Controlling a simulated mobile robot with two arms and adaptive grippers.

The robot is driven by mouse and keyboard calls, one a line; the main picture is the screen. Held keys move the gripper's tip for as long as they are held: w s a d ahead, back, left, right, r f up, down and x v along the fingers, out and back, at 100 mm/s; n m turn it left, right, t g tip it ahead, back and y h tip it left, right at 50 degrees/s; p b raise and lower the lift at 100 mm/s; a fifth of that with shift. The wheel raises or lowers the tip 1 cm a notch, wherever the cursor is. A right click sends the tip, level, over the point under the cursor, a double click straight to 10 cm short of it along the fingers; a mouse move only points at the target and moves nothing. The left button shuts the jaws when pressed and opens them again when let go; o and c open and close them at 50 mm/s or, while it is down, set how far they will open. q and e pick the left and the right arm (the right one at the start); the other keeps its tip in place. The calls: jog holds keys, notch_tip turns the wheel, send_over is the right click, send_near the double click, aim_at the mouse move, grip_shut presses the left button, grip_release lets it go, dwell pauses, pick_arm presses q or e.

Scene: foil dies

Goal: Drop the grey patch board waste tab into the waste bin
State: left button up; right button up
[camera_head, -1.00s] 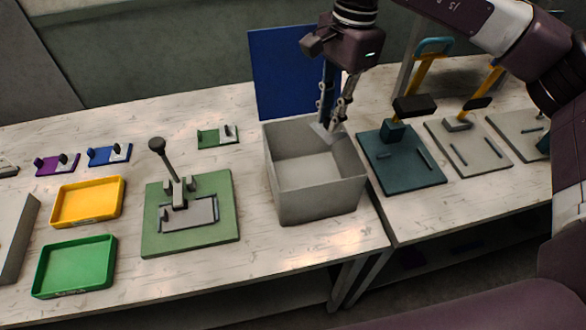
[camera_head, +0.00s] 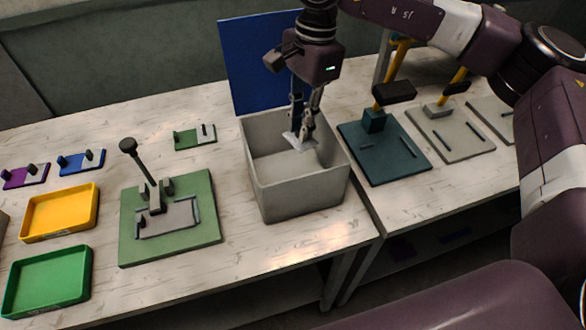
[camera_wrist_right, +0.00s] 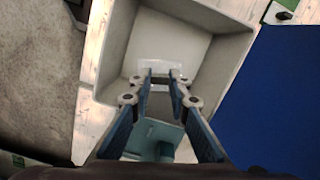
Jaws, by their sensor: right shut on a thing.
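My right gripper (camera_head: 303,138) points down inside the open mouth of the grey waste bin (camera_head: 300,195). It is shut on the small pale grey waste tab (camera_head: 296,144), which hangs below the rim and above the bin floor. In the right wrist view the fingertips (camera_wrist_right: 161,77) meet at the tab (camera_wrist_right: 160,67), with the bin's inner wall (camera_wrist_right: 190,20) around them. The tab's edge between the fingers is partly hidden. My left gripper is not in view.
A blue panel (camera_head: 258,62) stands behind the bin. A green fixture (camera_head: 200,235) with a lever stands to its left, near yellow (camera_head: 92,190) and green (camera_head: 85,262) trays. A dark teal fixture (camera_head: 400,170) stands close on the right. Bare table lies between the green fixture and bin.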

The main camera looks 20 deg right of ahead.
jog(key=o, duration=0.8)
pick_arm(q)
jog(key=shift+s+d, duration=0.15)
pick_arm(e)
jog(key=shift+r, duration=0.1)
jog(key=r, duration=0.4)
jog(key=d+r, duration=0.1)
jog(key=r, duration=0.6)
jog(key=shift+w+d+r, duration=0.2)
jog(key=shift+r, duration=0.2)
